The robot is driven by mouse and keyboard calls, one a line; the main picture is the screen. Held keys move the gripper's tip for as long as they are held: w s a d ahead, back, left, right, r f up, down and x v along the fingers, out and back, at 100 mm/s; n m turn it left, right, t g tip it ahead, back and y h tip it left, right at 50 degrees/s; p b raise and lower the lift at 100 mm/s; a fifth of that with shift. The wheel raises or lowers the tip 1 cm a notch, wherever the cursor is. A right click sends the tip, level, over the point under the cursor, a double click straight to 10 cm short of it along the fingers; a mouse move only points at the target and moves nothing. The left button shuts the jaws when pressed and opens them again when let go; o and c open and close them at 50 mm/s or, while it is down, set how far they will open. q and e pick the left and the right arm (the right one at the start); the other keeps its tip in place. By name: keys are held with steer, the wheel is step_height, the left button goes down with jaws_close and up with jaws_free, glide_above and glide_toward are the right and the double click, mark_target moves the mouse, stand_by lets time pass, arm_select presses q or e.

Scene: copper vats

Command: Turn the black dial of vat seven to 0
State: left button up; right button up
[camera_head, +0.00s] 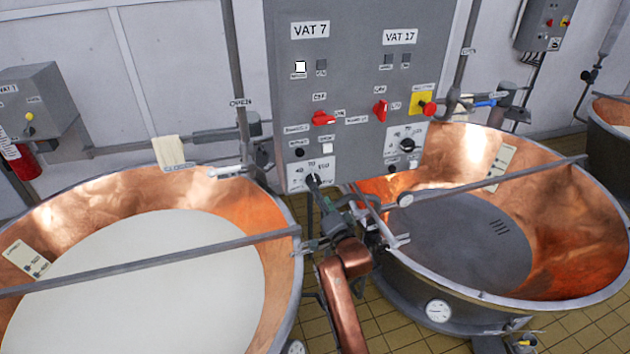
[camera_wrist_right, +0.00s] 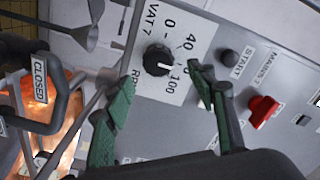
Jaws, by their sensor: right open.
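The black dial of vat seven sits on a white scale plate low on the left half of the grey panel. It shows in the head view (camera_head: 313,181) and in the right wrist view (camera_wrist_right: 157,60). In the wrist view its white mark points toward the 100 side, away from the 0. My right gripper (camera_head: 322,208) is in front of and just below the dial. In the wrist view its green-padded fingers (camera_wrist_right: 163,92) are apart and empty, with the dial between and beyond the tips. No contact shows. My left gripper is not in view.
A similar black dial (camera_head: 407,145) for vat 17 is on the panel's right half. A red switch (camera_head: 322,118) and the START button (camera_wrist_right: 229,58) are near vat seven's dial. Copper vats (camera_head: 270,215) with bars across them stand on both sides of my right arm.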

mark_target(313, 181)
steer(key=shift+p+x, duration=0.85)
steer(key=shift+x, duration=2.7)
steer(key=shift+f, duration=0.2)
steer(key=c, duration=1.1)
